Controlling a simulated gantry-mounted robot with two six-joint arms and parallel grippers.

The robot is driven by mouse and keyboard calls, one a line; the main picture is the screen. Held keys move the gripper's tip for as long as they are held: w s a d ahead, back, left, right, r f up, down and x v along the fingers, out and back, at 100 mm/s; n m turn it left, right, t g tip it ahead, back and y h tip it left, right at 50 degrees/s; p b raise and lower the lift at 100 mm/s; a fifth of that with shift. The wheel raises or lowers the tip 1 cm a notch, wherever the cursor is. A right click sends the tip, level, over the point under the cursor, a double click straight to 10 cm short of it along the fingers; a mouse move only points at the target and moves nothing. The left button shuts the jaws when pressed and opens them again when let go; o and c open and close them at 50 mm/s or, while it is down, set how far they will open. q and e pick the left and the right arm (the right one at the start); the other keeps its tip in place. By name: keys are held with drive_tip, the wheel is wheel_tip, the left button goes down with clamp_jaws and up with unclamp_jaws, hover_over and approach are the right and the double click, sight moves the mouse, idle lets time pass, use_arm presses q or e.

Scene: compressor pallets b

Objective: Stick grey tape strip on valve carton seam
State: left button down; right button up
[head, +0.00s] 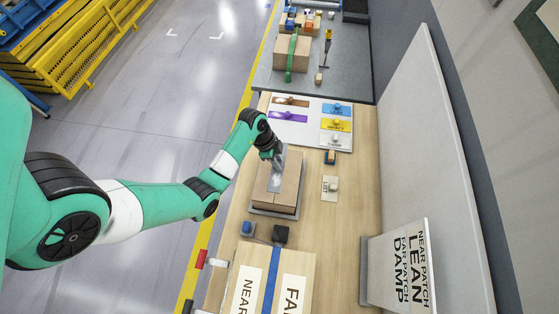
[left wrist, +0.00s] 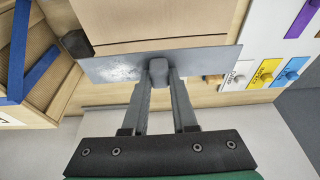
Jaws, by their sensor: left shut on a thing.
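The brown valve carton (head: 289,185) sits on a grey base plate (head: 268,212) on the wooden bench. It fills the top of the left wrist view (left wrist: 150,20), where a thin dark seam line runs across it. My left gripper (head: 275,158) is above the carton, shut on the grip of the grey tape strip (head: 276,180). In the left wrist view the strip (left wrist: 205,62) spans the picture, with my left gripper (left wrist: 159,75) at its middle. The strip lies over the carton top in the head view; I cannot tell whether it touches. My right gripper is not seen.
A board of coloured labelled tiles (head: 310,122) lies beyond the carton. A larger carton with a blue band (head: 270,280) is nearer. A small knobbed card (head: 329,189) and a lettered sign (head: 400,268) stand to the right. Bare bench lies between them.

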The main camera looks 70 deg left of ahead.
use_arm(q)
drive_tip(key=shift+r, duration=0.1)
wheel_tip(320, 180, down, 6)
drive_tip(key=b, duration=0.5)
drive_tip(key=shift+r, duration=0.15)
drive_tip(key=shift+f+b, duration=0.25)
drive_tip(key=shift+b, duration=0.15)
drive_tip(key=shift+f+b, duration=0.5)
idle(0.6)
drive_tip(key=c, duration=0.6)
unclamp_jaws()
